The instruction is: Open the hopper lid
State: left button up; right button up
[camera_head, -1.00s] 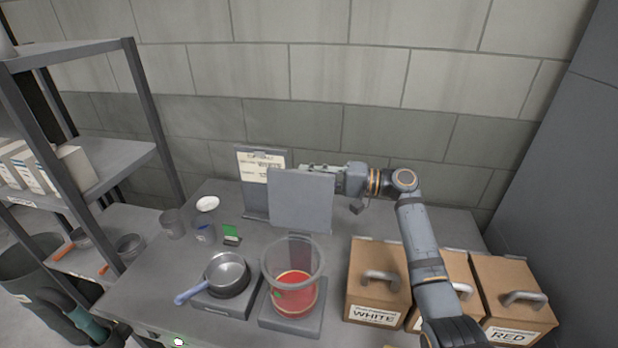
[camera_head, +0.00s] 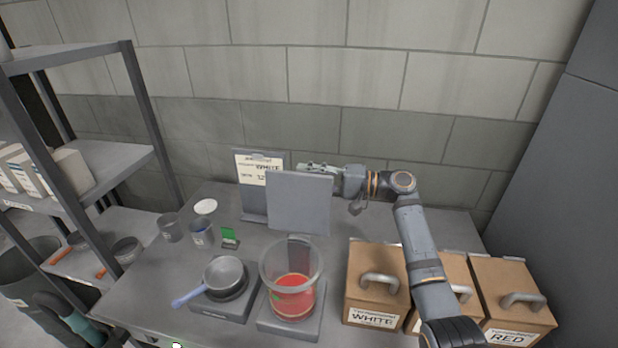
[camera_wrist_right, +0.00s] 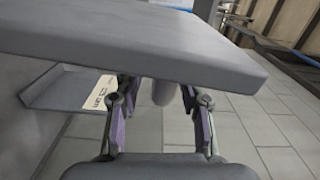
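An upright flat grey panel (camera_head: 299,203), which looks like a lid, stands behind the clear hopper-like vessel (camera_head: 290,262); I cannot tell whether they are joined. The vessel's top looks uncovered and red material shows inside. My right gripper (camera_head: 320,169) is behind the panel's upper edge, its fingertips hidden there. In the right wrist view, the grey panel (camera_wrist_right: 140,45) crosses the top, and a rounded grey knob or handle end (camera_wrist_right: 163,92) sits between the spread fingers, with a gap on each side. My left gripper is not in view.
A pan (camera_head: 226,275) and several cups are left of the vessel. Handled boxes labelled WHITE (camera_head: 372,318) and RED (camera_head: 508,337) stand right, partly under my right arm. A shelf rack (camera_head: 100,185) is left.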

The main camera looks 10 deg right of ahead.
jog(key=v, duration=1.2)
